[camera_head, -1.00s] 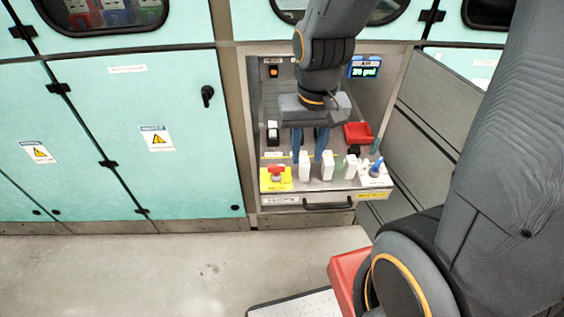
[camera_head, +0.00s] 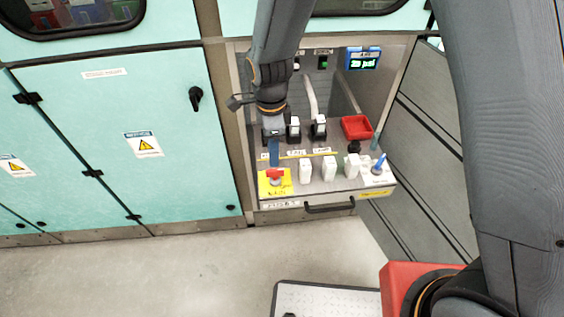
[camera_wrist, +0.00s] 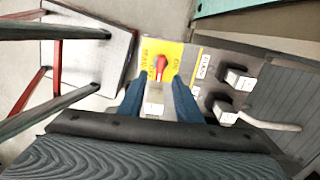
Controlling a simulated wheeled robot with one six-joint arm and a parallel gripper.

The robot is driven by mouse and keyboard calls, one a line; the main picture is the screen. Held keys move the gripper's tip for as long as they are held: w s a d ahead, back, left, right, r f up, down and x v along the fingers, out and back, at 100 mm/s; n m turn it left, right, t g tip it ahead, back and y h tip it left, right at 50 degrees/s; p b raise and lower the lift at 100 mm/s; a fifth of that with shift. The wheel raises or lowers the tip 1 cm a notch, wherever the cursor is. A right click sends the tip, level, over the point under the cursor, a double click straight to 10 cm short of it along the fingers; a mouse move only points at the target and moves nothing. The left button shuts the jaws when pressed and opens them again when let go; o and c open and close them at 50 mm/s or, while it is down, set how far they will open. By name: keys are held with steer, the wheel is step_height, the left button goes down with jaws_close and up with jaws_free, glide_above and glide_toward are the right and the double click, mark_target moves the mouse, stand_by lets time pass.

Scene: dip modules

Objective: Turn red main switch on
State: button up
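The red main switch (camera_head: 275,174) is a small red handle on a yellow plate (camera_head: 268,190) at the front left corner of the panel. In the wrist view the red handle (camera_wrist: 161,66) stands just beyond my fingertips, roughly centred between them. My gripper (camera_head: 274,164) points down over the yellow plate, close behind the switch. Its two blue fingers are apart in the wrist view (camera_wrist: 158,84), with no object held between them. I cannot tell whether a fingertip touches the handle.
White switches (camera_head: 329,168) stand right of the yellow plate, with black-and-white ones (camera_head: 318,127) behind. Cabinet walls flank the panel. The floor in front (camera_head: 190,265) is clear at left.

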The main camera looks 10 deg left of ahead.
mark_target(275, 171)
steer(key=shift+d+f+p, duration=0.2)
steer(key=shift+f+p, duration=0.6)
steer(key=shift+f, duration=3.05)
